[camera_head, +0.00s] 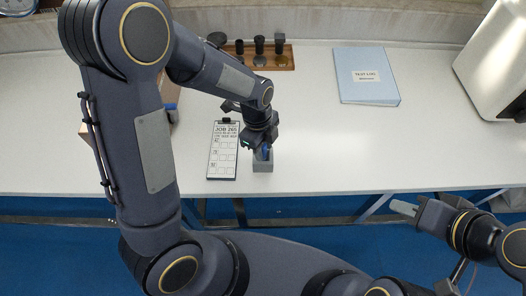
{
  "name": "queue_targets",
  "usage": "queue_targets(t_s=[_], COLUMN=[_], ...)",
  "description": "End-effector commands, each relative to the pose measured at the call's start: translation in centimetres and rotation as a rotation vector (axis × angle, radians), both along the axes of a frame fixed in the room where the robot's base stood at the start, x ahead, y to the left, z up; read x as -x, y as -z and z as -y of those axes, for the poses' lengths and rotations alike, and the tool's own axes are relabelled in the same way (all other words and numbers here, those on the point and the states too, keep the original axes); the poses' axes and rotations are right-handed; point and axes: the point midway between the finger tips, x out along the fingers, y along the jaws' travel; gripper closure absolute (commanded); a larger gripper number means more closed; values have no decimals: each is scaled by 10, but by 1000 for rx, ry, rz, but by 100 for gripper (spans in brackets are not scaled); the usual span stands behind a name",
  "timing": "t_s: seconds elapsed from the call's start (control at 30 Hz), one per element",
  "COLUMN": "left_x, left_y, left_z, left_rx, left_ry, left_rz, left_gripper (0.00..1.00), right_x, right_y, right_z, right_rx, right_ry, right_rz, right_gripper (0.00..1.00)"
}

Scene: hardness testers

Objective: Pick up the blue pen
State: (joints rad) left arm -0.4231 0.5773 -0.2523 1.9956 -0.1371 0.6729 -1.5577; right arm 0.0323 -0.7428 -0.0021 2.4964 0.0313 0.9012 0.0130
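A small grey block or holder (263,166) stands near the front edge of the white table, just right of a job card. A bit of blue (265,151), which looks like the blue pen, shows at its top beneath my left gripper. My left gripper (258,148) points down right over the holder, and its fingers are mostly hidden by the wrist. I cannot tell whether they are shut on the pen or around it. My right gripper (405,208) is off the table at the lower right; its finger gap is not clear.
A job card on a clipboard (223,158) lies beside the holder. A wooden rack (278,62) with dark weights stands behind. A light blue test log binder (366,84) lies at the back, and a white machine (497,65) stands at the right. The table's right middle is clear.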

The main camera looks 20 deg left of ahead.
Motion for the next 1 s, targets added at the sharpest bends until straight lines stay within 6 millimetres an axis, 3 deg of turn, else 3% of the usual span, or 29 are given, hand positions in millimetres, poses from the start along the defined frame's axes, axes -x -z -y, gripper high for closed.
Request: queue_targets(t_s=[0.03, 0.23, 0.63, 0.83, 1.0], left_x=[0, 0, -1, -1, 20], left_y=[0, 0, -7, -33, -61], left_z=[0, 0, 0, 0, -11], left_rx=[0, 0, 1, 2, 4], left_ry=[0, 0, 1, -1, -1], left_rz=[0, 0, 3, 6, 8], left_gripper=[74, 100, 100, 100, 100], right_x=[0, 0, 0, 0, 0], right_y=[0, 0, 0, -1, 2], right_z=[0, 0, 0, 0, 0], right_rx=[0, 0, 0, 0, 0], right_ry=[0, 0, 0, 0, 0], right_rz=[0, 0, 0, 0, 0], right_gripper=[67, 67, 67, 67, 67])
